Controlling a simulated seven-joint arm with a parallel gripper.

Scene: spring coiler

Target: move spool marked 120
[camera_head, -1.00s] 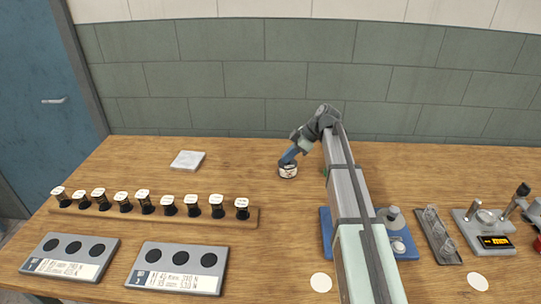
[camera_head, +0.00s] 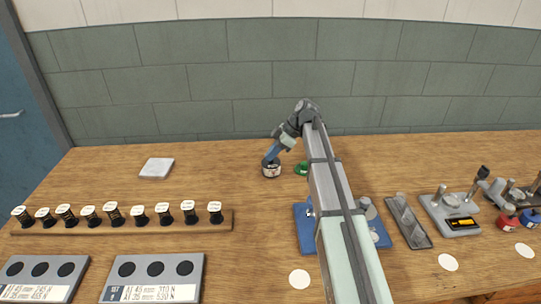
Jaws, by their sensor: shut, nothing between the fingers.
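Several black spools with white tops (camera_head: 113,214) stand in a row on a wooden rack (camera_head: 180,227) at the left. Their markings are too small to read, so I cannot tell which is 120.
Grey three-hole blocks (camera_head: 200,274) lie at the front left. A pale square plate (camera_head: 157,168) lies at the back left. A green item (camera_head: 301,169), a blue-based device (camera_head: 304,232), a grey tray (camera_head: 421,238) and a display device (camera_head: 440,220) stand right. The back left is mostly clear.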

